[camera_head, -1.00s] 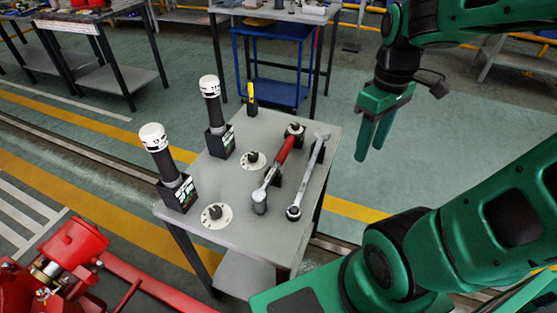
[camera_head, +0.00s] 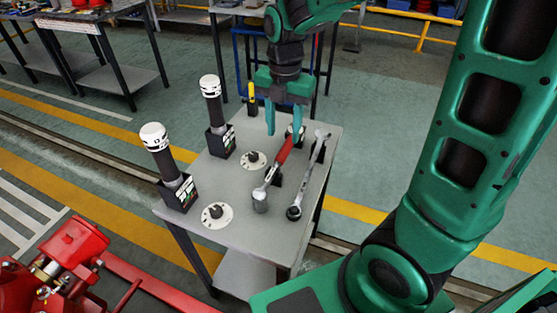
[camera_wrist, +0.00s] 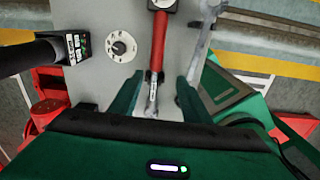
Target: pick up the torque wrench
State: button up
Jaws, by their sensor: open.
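The torque wrench (camera_head: 284,152), with a red grip and a silver shaft and head, lies on the small grey table (camera_head: 235,200), its length running from near to far. It also shows in the wrist view (camera_wrist: 158,45), where its shaft runs down between the fingers. My gripper (camera_head: 283,132) is open and empty over the far part of the wrench. In the wrist view the green fingers (camera_wrist: 159,82) stand on either side of the wrench, apart from it. The gripper hides part of the wrench's far end in the head view. The height of the fingertips above it is hard to tell.
A silver wrench (camera_head: 309,172) lies close on the right of the torque wrench. Two upright black tools with white caps (camera_head: 210,88) (camera_head: 153,138) stand in black holders at the left. Two white discs with black knobs (camera_head: 252,160) (camera_head: 216,215) are on the tabletop.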

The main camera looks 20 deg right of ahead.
jog(key=shift+a+f, duration=0.15)
jog(key=shift+f, duration=0.2)
send_over(280, 156)
jog(key=f, duration=0.4)
jog(key=shift+s+f, duration=0.25)
jog(key=shift+s, duration=0.15)
jog(key=shift+w+f, duration=0.25)
jog(key=shift+f, duration=1.2)
jog(key=shift+w+f, duration=0.2)
jog(key=shift+f, duration=1.2)
grip_shut()
